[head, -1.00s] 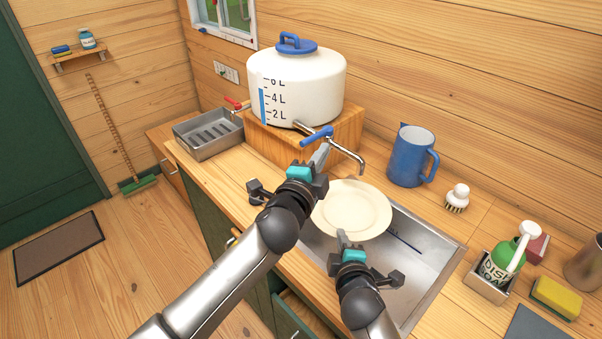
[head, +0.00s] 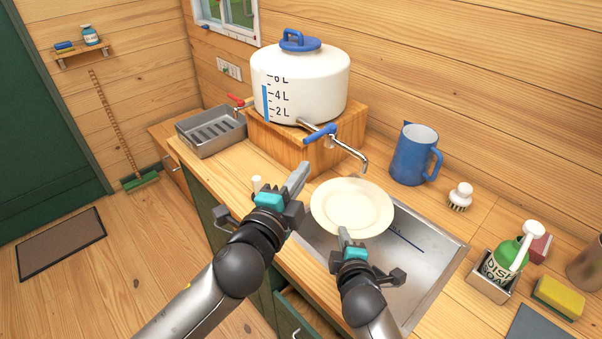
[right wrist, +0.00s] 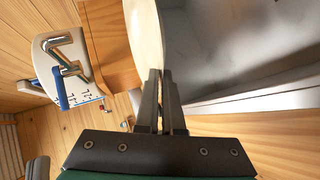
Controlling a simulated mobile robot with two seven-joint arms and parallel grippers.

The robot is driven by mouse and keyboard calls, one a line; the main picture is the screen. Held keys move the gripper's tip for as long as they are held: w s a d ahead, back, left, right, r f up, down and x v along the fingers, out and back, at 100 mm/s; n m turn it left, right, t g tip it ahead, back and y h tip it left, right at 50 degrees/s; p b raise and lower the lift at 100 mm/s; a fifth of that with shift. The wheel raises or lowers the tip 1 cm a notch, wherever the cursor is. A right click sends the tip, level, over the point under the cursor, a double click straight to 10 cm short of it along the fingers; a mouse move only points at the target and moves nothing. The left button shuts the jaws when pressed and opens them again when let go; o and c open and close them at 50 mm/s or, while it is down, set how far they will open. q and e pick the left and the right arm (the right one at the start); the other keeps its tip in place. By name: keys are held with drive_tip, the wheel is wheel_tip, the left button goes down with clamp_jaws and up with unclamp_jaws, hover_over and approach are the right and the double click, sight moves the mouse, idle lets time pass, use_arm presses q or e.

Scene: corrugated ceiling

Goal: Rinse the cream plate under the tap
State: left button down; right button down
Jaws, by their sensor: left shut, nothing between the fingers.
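The cream plate (head: 352,208) is over the sink (head: 428,240). My right gripper (head: 343,235) is shut on its near rim; the right wrist view shows the plate (right wrist: 146,35) edge between the fingers (right wrist: 160,95). The tap (head: 348,149) with a blue lever (head: 320,134) comes out of the white water tank (head: 300,85). Its spout end is just beyond the plate's far edge in the picture. I see no water stream. My left gripper (head: 301,170) is shut and empty, below and left of the lever, apart from it.
A grey drying tray (head: 210,132) is left of the tank. A small white thing (head: 257,183) is partly hidden behind my left gripper.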

drive_tip(key=shift+r, duration=0.1)
drive_tip(key=shift+s+a+p, duration=0.15)
drive_tip(key=shift+s+a, duration=0.2)
drive_tip(key=shift+s, duration=0.9)
drive_tip(key=shift+s+a+p, duration=0.15)
drive_tip(key=shift+s+a, duration=0.15)
drive_tip(key=shift+s, duration=1)
drive_tip(key=shift+s+a+p, duration=0.15)
drive_tip(key=shift+s+a, duration=0.2)
drive_tip(key=shift+s, duration=0.9)
drive_tip(key=shift+s+a+r+p, duration=0.25)
drive_tip(key=shift+s+r+p, duration=0.55)
drive_tip(key=shift+s, duration=0.1)
drive_tip(key=shift+s+a+r+p, duration=0.2)
drive_tip(key=shift+s+r+p, duration=0.45)
drive_tip(key=shift+s+r, duration=0.2)
drive_tip(key=shift+s+a+r+p, duration=0.15)
drive_tip(key=shift+s+r, duration=0.05)
drive_tip(key=shift+s, duration=0.2)
drive_tip(key=shift+s+a+r+p, duration=0.15)
drive_tip(key=shift+s, duration=0.2)
